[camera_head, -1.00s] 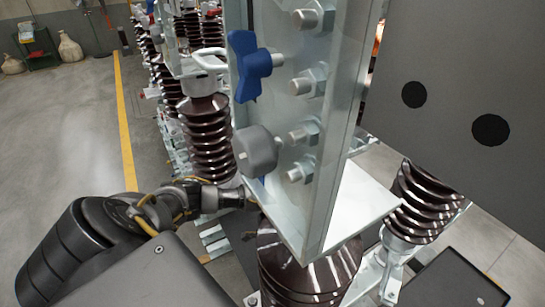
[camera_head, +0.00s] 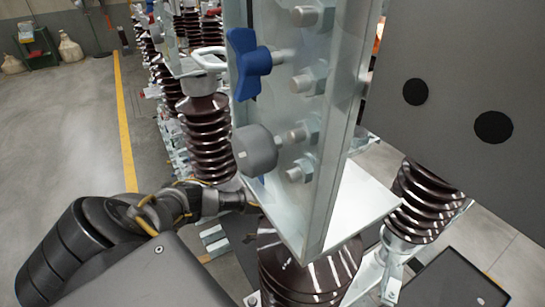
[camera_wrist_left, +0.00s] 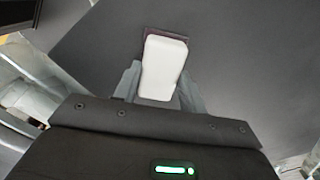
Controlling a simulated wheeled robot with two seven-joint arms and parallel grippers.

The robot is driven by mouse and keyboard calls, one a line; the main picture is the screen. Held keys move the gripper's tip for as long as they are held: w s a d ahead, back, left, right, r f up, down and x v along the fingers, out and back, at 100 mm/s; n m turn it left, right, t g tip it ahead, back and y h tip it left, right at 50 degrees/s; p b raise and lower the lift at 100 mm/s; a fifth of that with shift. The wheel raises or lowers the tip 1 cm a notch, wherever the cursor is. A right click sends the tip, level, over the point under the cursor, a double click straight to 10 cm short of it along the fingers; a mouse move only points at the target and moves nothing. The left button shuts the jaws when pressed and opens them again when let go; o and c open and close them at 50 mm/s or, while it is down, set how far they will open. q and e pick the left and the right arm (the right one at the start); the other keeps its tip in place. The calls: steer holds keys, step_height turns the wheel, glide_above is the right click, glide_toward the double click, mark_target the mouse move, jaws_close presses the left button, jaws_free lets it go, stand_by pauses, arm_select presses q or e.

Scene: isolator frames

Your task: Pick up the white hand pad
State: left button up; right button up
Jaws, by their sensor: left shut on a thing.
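The white hand pad (camera_wrist_left: 162,68) shows in the left wrist view as a pale rounded block with a dark edge at its far end. My left gripper (camera_wrist_left: 158,88) has a grey finger on each side of the pad and is shut on it. A dark flat surface (camera_wrist_left: 235,45) lies behind the pad. In the head view my left arm (camera_head: 165,208) reaches in from the lower left, and its end goes behind the metal frame. The left gripper's fingers and the pad are hidden there. My right gripper is in neither view.
An upright metal plate (camera_head: 345,130) with several bolts stands in the middle of the head view. A blue star knob (camera_head: 248,64) and a grey round knob (camera_head: 254,150) stick out from it. Brown ribbed insulators (camera_head: 207,135) stand behind and below. Open floor (camera_head: 65,135) lies at left.

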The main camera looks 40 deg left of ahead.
arm_select(q)
steer(key=shift+w+r, duration=0.1)
steer(key=shift+r, duration=0.35)
step_height(320, 180, up, 3)
steer(key=shift+a+f+p, duration=0.15)
steer(key=shift+p, duration=0.15)
steer(key=s+a+r+b, duration=0.1)
steer(key=s+a+r, duration=0.6)
steer(key=s+r, duration=0.2)
steer(key=shift+s+a+r, duration=0.2)
steer(key=shift+s+a, duration=0.15)
steer(key=shift+s, duration=1)
